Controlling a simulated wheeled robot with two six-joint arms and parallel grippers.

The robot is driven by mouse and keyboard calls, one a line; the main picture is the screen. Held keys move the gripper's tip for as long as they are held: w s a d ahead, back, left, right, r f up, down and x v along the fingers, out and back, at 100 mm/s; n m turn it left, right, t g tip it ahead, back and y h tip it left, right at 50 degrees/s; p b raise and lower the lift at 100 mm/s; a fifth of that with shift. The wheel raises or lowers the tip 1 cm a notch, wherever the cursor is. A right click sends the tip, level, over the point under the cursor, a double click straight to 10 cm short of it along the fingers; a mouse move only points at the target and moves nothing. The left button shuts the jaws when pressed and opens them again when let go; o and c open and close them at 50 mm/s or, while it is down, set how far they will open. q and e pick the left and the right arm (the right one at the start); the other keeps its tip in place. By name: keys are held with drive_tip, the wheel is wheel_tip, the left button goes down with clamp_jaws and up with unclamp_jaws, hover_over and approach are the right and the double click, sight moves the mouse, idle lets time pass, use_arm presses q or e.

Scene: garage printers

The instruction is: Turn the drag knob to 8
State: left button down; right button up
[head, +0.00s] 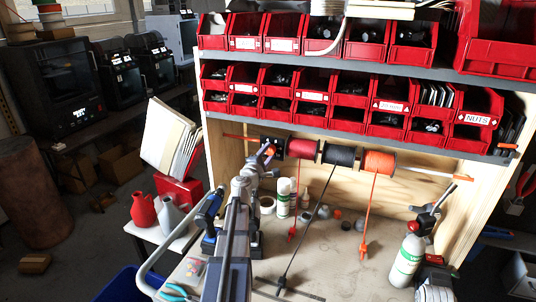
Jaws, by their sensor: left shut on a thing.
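My left gripper (267,152) reaches up from the bottom of the head view to the left end of the spool row under the red bins. It is shut on the drag knob (270,150), a small orange piece mostly hidden by the fingers. The knob's marks and setting are too small to read. Beside it hang a red spool (301,148), a black spool (338,155) and an orange spool (379,161), each with a strand running down to the bench. My right gripper is not in view.
Red bins (330,96) fill the shelves just above the spools. White bottles (283,198) stand on the bench (335,262) behind my forearm. A spray bottle (407,257) stands at the right. Pliers (178,291) lie at the front left. The middle bench is mostly clear.

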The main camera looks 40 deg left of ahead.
use_arm(q)
drive_tip(key=m, duration=0.4)
drive_tip(key=shift+m, duration=0.3)
drive_tip(key=m, duration=0.4)
drive_tip(key=shift+m, duration=0.3)
drive_tip(key=m, duration=0.4)
drive_tip(key=shift+d+m, duration=0.1)
drive_tip(key=shift+m, duration=2)
drive_tip(key=shift+c, duration=1.9)
unclamp_jaws()
